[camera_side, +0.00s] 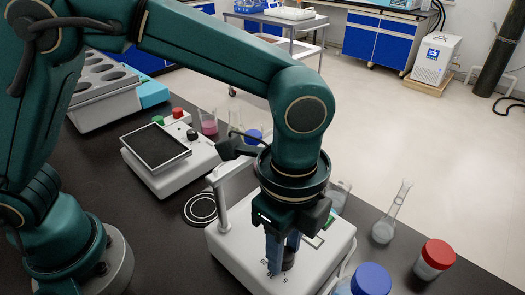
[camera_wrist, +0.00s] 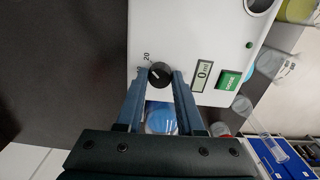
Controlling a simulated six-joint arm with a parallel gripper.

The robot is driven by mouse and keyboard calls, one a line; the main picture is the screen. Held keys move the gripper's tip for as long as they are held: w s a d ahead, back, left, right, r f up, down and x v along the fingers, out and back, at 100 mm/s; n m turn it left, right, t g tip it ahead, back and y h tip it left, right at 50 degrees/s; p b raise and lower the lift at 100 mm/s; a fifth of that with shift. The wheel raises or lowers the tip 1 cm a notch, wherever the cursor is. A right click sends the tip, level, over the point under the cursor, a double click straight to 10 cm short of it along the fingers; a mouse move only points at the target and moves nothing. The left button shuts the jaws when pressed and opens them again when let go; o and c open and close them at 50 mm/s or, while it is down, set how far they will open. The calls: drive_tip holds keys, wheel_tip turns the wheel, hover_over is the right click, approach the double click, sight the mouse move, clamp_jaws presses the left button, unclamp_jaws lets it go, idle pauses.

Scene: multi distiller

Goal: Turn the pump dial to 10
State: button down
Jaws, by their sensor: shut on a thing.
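The pump is a white box (camera_side: 230,247) under my gripper, and its white top (camera_wrist: 195,30) also shows in the wrist view. Its dial is a round black knob (camera_wrist: 161,73) with a white pointer line. Printed marks, including a 20, sit beside it. My gripper (camera_wrist: 160,80) is shut on the dial, with one blue finger on each side. In the side view, my gripper (camera_side: 282,262) points down at the pump top, and the fingers partly hide the dial (camera_side: 289,259). The pump's small display (camera_wrist: 203,75) appears to read 0.
A green button (camera_wrist: 229,80) lies beside the display. A flask (camera_side: 383,230), a red-capped jar (camera_side: 434,259) and a blue-capped jar (camera_side: 370,280) stand right of the pump. A hotplate-like device (camera_side: 165,178) and several vessels stand behind. Bare dark bench lies left of the pump.

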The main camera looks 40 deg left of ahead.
drive_tip(key=n, duration=0.4)
drive_tip(key=shift+n, duration=2.2)
drive_tip(key=c, duration=0.5)
unclamp_jaws()
drive_tip(key=shift+r, duration=0.15)
drive_tip(key=shift+r, duration=2.5)
